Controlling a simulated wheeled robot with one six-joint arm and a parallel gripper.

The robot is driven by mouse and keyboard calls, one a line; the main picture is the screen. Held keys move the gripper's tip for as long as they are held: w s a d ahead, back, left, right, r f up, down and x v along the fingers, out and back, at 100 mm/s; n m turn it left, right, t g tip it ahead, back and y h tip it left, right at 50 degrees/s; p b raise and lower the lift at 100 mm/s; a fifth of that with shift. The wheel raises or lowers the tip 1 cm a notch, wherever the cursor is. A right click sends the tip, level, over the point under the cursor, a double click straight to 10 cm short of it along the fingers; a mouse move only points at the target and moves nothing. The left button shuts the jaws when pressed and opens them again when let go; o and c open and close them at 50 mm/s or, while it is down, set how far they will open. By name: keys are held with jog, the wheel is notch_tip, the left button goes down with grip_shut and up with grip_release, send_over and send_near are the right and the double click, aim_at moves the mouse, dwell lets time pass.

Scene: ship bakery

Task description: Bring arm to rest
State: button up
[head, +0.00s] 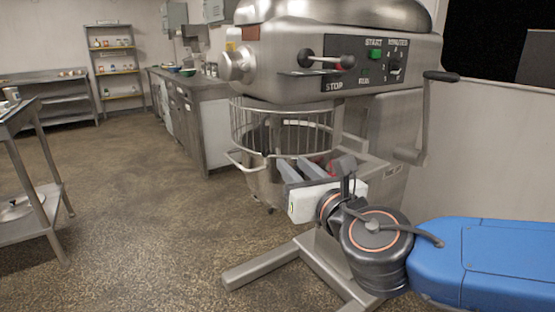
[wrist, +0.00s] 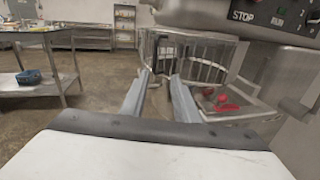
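My gripper (head: 302,171) is extended in front of the large steel mixer (head: 325,62), close to its wire bowl guard (head: 285,127). In the wrist view my gripper (wrist: 157,82) shows two grey fingers with a clear gap and nothing between them. Behind the fingers stands the mixer's wire guard (wrist: 190,57). My blue arm (head: 490,258) reaches in from the right of the head view. I cannot tell whether the gripper touches the mixer.
Red items (wrist: 223,102) lie on the mixer's right side. A steel table (head: 30,190) stands at left, and a counter (head: 195,110) runs behind the mixer. A shelf rack (head: 115,70) is at the back. The floor (head: 130,210) at left is clear.

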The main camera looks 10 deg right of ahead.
jog(key=s+d+f+m+g+h, duration=0.1)
jog(key=d+f+m+g+h, duration=0.25)
jog(key=d+f+m, duration=0.45)
jog(key=s+d+f+m+g+h, duration=0.1)
jog(key=d+f+m+g+h, duration=0.25)
jog(key=d+m, duration=0.7)
jog(key=s+a+f+m+g+y, duration=0.2)
jog(key=s+f+m+g, duration=0.3)
jog(key=s+f+m, duration=0.5)
jog(key=shift+s+f+m+g+y, duration=0.35)
jog(key=shift+s+m+y, duration=0.35)
jog(key=shift+m, duration=3.95)
jog(key=shift+w, duration=0.1)
